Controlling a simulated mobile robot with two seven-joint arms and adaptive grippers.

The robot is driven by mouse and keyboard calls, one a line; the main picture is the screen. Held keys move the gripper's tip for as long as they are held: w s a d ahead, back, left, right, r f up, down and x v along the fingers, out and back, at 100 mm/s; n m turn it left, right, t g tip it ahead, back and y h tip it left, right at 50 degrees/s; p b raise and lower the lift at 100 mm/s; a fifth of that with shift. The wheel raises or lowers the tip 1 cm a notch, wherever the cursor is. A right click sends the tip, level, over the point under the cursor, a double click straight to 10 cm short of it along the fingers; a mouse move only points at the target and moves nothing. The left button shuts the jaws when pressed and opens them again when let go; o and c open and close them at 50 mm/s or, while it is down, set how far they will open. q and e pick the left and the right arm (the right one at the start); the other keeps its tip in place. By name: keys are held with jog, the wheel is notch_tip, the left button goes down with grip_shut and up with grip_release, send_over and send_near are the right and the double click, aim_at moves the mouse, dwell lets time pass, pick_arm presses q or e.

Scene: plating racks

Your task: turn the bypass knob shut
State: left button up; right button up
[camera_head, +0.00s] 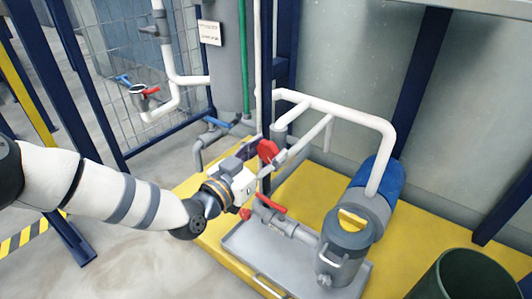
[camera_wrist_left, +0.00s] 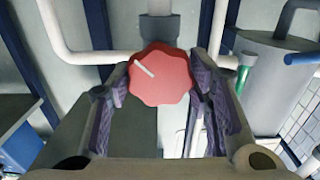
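The bypass knob appears to be the red lobed knob (camera_head: 267,150) on the pipework near the middle of the head view. In the left wrist view the knob (camera_wrist_left: 160,76) faces me, with a white pointer line slanting from upper left to lower right. My left gripper (camera_head: 250,180) is close in front of it. In the wrist view the gripper (camera_wrist_left: 160,85) is open, with one purple-padded finger on either side of the knob. I cannot tell whether the pads touch it. My right gripper is not in view.
A red lever valve (camera_head: 270,203) sits just below on the pump line. A grey tray (camera_head: 245,240) and pump (camera_head: 345,250) stand on the yellow base (camera_head: 300,190). White pipes (camera_head: 340,115) rise behind. A dark green bin (camera_head: 465,278) stands at lower right.

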pick_arm(q)
jog(key=c, duration=0.4)
jog(key=shift+o, duration=0.2)
jog(key=shift+n, duration=0.3)
jog(key=n, duration=0.3)
jog(key=shift+f+n, duration=0.1)
jog(key=shift+n, duration=1.5)
jog(key=o, duration=1.2)
jog(key=shift+c, duration=0.2)
